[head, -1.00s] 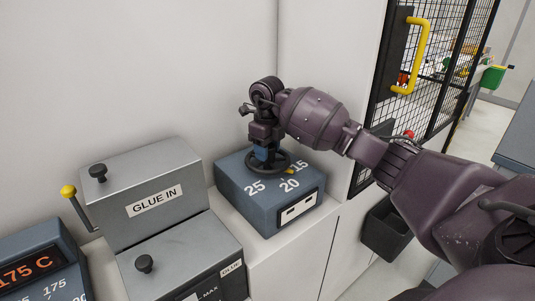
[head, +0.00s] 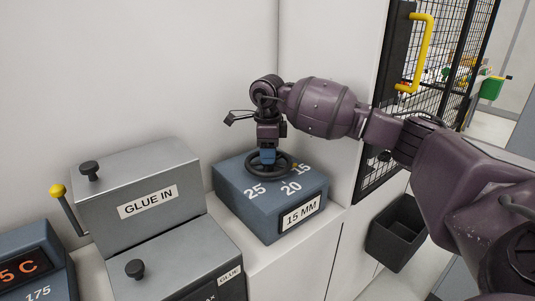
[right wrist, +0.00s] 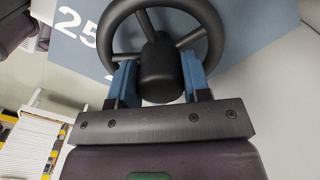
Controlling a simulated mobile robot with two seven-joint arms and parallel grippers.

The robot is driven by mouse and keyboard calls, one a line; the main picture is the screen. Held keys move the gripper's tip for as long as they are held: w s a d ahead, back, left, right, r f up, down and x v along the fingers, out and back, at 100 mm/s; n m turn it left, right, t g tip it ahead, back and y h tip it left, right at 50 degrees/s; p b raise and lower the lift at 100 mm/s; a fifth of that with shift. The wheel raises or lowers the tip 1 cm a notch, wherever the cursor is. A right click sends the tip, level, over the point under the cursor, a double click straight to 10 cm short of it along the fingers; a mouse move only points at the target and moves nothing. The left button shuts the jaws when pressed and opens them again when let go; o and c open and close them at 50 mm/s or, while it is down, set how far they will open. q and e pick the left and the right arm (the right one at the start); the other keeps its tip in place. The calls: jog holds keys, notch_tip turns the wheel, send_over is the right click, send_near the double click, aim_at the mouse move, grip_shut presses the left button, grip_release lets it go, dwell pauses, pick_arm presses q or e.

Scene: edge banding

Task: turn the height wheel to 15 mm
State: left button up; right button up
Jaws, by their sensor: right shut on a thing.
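The black height wheel (head: 271,177) lies flat on top of a blue-grey box (head: 262,216) marked 25, 20 and 15. The box's front display (head: 300,215) reads 15 MM. My right gripper (head: 267,160) points down over the wheel's centre. In the right wrist view its blue fingers (right wrist: 158,75) are shut on the wheel's hub, one on each side, between the spokes; the wheel (right wrist: 112,22) fills the top of that view. My left gripper is out of view.
A grey glue unit (head: 137,185) labelled GLUE IN, with black knobs and a yellow-tipped lever (head: 58,190), stands left of the box. A temperature display (head: 22,270) is at lower left. A mesh door with a yellow handle (head: 428,50) and a black bin (head: 397,235) are at right.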

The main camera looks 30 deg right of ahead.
dwell(0.4)
jog(key=o, duration=0.9)
jog(key=shift+r, duration=0.25)
notch_tip(320, 180, up, 9)
jog(key=shift+r+b, duration=0.3)
jog(key=shift+r, duration=0.4)
